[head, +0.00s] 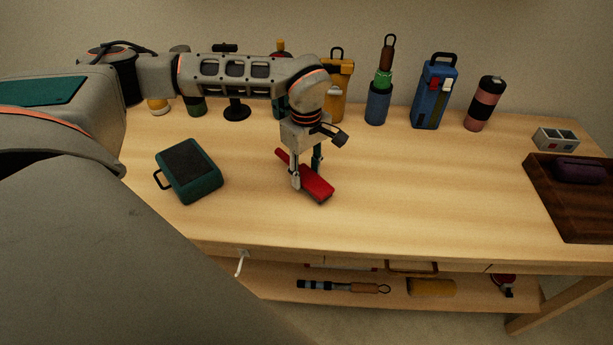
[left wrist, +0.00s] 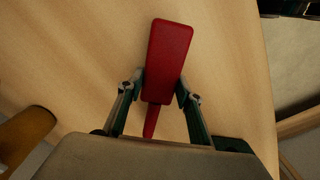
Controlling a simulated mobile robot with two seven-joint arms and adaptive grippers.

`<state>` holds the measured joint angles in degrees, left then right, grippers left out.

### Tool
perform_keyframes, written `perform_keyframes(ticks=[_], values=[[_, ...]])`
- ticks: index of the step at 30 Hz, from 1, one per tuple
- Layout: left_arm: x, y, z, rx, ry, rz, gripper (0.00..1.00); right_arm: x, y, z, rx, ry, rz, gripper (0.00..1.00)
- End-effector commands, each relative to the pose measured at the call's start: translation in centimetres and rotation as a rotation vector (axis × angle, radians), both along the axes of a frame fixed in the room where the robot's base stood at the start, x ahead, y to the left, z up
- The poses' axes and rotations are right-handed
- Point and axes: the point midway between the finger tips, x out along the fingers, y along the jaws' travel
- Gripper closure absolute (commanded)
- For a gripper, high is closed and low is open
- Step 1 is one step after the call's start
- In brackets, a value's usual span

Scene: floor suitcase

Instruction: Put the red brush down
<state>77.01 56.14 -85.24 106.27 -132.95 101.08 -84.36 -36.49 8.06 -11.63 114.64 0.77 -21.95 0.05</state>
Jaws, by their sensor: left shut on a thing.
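The red brush (head: 317,187) is at the middle of the wooden table (head: 400,200), with its broad head toward the front right and its thin handle toward the back left. My left gripper (head: 307,180) points down over it and is shut on it. In the left wrist view the red brush (left wrist: 166,62) lies between the two fingers (left wrist: 160,92), close to the wood surface. I cannot tell whether the brush touches the table. My right gripper is not in view.
A teal case (head: 190,172) lies to the left of the brush. Several bottles and tools, including a blue case (head: 434,92) and a pink-black bottle (head: 484,104), stand along the back. A dark wooden tray (head: 570,215) is at the right. The table between brush and tray is clear.

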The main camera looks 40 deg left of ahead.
Motion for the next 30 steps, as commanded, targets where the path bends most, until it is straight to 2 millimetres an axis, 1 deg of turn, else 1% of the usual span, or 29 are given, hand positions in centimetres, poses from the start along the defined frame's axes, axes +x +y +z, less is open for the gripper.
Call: perform_keyframes(ticks=[1,3,10,14,15,16,17,26,29,30], values=[[-0.08,-0.03,-0.96,0.000,0.003,0.000,0.92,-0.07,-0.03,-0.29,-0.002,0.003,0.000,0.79],[-0.04,-0.04,-1.35,-0.001,0.001,0.000,0.92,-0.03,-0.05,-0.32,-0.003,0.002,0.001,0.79],[0.01,-0.04,-1.24,-0.001,-0.001,-0.001,0.92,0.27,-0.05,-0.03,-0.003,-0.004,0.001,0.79],[-0.02,-0.04,-1.57,-0.001,0.000,-0.001,0.92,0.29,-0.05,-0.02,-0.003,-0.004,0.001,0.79],[-0.02,-0.04,-1.57,-0.001,0.000,-0.001,0.57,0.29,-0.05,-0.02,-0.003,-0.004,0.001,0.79],[-0.02,-0.04,-1.57,-0.001,0.000,-0.001,0.49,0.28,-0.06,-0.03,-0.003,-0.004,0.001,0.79],[-0.02,-0.03,-1.56,-0.001,0.000,-0.001,0.48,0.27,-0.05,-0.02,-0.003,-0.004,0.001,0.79],[-0.02,-0.03,-1.52,-0.001,0.000,-0.001,0.48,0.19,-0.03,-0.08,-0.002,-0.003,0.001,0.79],[0.03,-0.04,-1.06,0.000,-0.001,-0.001,0.48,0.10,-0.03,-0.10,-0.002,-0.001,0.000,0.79],[0.08,-0.03,-0.64,-0.001,-0.003,-0.001,0.48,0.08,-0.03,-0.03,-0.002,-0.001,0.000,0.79]])
